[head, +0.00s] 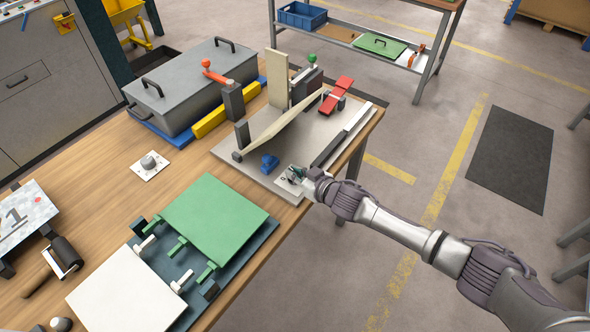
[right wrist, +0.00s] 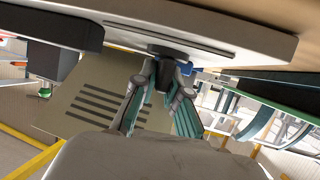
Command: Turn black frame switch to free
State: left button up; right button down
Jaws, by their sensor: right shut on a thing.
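The black frame switch sits on a small pale plate (head: 286,181) at the near right corner of the grey bender base (head: 262,178). My right gripper (head: 299,174) reaches it from the right and covers most of it in the head view. In the right wrist view, the fingers of my right gripper (right wrist: 168,82) are closed around the black switch knob (right wrist: 164,74). The knob stands out from the plate edge seen above it. The switch's marking and setting cannot be read because the gripper hides them. My left gripper is not in view.
A blue knob (head: 269,162) stands close left of the switch. Green (head: 213,215) and white panels (head: 126,287) lie nearer.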

jog(key=shift+w+d+r+n+g+y, duration=0.15)
jog(key=shift+n+g+y, duration=0.1)
jog(key=shift+n+y, duration=0.2)
jog(key=shift+w+d+f+n+g+y, duration=0.1)
jog(key=shift+n+g+y, duration=0.15)
jog(key=shift+n+y, duration=0.15)
jog(key=shift+a+n+g+y+b, duration=0.1)
jog(key=shift+n+g+y+b, duration=0.35)
jog(key=shift+n+g+b, duration=0.45)
jog(key=n+g+b, duration=0.1)
jog(key=b, duration=0.1)
jog(key=n+g+y+b, duration=0.1)
jog(key=g+b, duration=0.1)
jog(key=n+g+y+b, duration=0.1)
jog(key=n+b, duration=0.1)
jog(key=shift+f+g, duration=0.25)
jog(key=shift+g, duration=0.05)
jog(key=shift+r+n+g+b, duration=0.2)
jog(key=shift+n+g+b, duration=0.5)
jog(key=shift+b, duration=0.35)
jog(key=shift+r, duration=0.1)
jog(key=c, duration=1.2)
grip_release()
jog(key=shift+s, duration=0.1)
